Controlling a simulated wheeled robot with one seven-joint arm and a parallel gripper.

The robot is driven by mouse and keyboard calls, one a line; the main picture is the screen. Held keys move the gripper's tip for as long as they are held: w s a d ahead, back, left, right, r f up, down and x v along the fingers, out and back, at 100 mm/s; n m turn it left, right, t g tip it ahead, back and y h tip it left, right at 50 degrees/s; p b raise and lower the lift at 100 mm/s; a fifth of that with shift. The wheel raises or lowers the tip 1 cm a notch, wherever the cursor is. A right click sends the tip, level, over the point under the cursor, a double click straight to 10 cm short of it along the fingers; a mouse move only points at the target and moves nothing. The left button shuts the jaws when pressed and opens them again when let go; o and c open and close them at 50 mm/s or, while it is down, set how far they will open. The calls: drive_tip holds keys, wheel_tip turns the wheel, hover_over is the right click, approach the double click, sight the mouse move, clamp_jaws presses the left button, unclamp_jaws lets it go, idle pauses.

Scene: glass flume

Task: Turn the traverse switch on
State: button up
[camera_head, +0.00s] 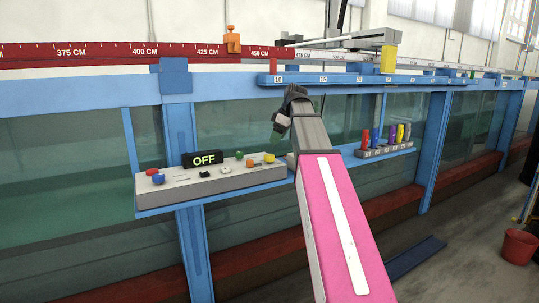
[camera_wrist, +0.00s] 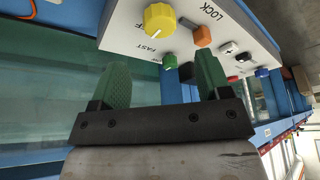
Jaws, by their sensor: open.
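A grey control box (camera_head: 215,181) sits on a blue shelf, with a black display (camera_head: 203,159) reading OFF. Along it are small blue, red, black, white, green, orange and yellow controls. I cannot tell which is the traverse switch. In the wrist view the box face (camera_wrist: 225,22) shows a large yellow knob (camera_wrist: 159,18) near the word FAST, an orange control (camera_wrist: 202,36) near LOCK, and a small green control (camera_wrist: 169,61). My gripper (camera_wrist: 163,72) is open and empty, its green fingers apart. In the head view it (camera_head: 281,119) is above and right of the box's right end.
A rack of coloured tubes (camera_head: 385,146) stands on a shelf to the right. A blue rail (camera_head: 340,79) and a red scale beam (camera_head: 110,54) run along the flume top. Blue posts (camera_head: 180,135) frame the glass. A red bucket (camera_head: 519,246) stands on the floor.

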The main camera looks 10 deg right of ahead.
sight(269, 155)
drive_tip(key=x, duration=0.8)
drive_tip(key=shift+a+f, duration=0.1)
drive_tip(key=shift+f, duration=0.1)
drive_tip(key=c, duration=0.9)
